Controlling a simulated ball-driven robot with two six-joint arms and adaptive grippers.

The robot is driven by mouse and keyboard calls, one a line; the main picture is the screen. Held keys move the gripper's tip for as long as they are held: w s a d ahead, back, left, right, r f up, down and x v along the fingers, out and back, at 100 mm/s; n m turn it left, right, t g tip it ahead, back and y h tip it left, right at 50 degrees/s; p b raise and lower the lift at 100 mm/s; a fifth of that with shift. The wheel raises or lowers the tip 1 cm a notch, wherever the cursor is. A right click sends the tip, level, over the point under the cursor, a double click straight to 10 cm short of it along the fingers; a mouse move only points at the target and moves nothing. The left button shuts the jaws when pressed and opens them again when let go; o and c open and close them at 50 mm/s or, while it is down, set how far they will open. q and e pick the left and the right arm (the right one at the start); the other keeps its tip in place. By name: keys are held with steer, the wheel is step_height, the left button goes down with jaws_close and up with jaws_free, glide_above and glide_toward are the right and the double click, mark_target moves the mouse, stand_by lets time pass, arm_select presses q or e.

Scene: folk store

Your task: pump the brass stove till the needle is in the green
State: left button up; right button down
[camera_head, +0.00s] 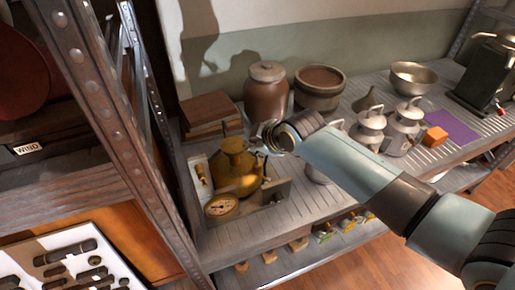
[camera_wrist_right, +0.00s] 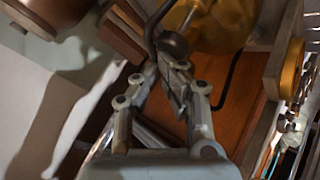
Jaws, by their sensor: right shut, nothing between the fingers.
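The brass stove (camera_head: 236,172) stands on the slatted metal shelf at the left end. Its round gauge (camera_head: 221,206) faces forward at the front; the needle is too small to read. My right gripper (camera_head: 268,138) is at the stove's upper right side, partly hidden by its own wrist. In the right wrist view the fingers (camera_wrist_right: 178,84) are shut and empty. A dark round knob (camera_wrist_right: 173,45) is just beyond the fingertips; I cannot tell if they touch. The brass body (camera_wrist_right: 222,22) is behind it. My left gripper is not in view.
A brown lidded jar (camera_head: 266,92) and a wide pot (camera_head: 318,90) stand behind. Grey metal cans (camera_head: 403,128), an orange block (camera_head: 434,137) and a purple cloth (camera_head: 454,127) lie right. A metal post (camera_head: 108,115) rises close on the left.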

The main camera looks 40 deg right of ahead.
mark_target(256, 155)
steer(key=shift+s+f, duration=0.4)
steer(key=shift+f, duration=0.45)
steer(key=shift+f+b, duration=0.55)
steer(key=shift+f, duration=0.05)
steer(key=shift+w+f, duration=0.1)
steer(key=shift+f, duration=0.1)
stand_by(0.4)
steer(key=shift+f+b, duration=0.4)
steer(key=shift+b, duration=0.05)
stand_by(0.5)
steer(key=shift+r+p, duration=0.75)
steer(key=shift+p, duration=0.05)
steer(key=shift+w+d+r+p, duration=0.1)
steer(key=shift+w+r+p, duration=0.1)
steer(key=shift+r+p, duration=1.65)
steer(key=shift+r, duration=0.1)
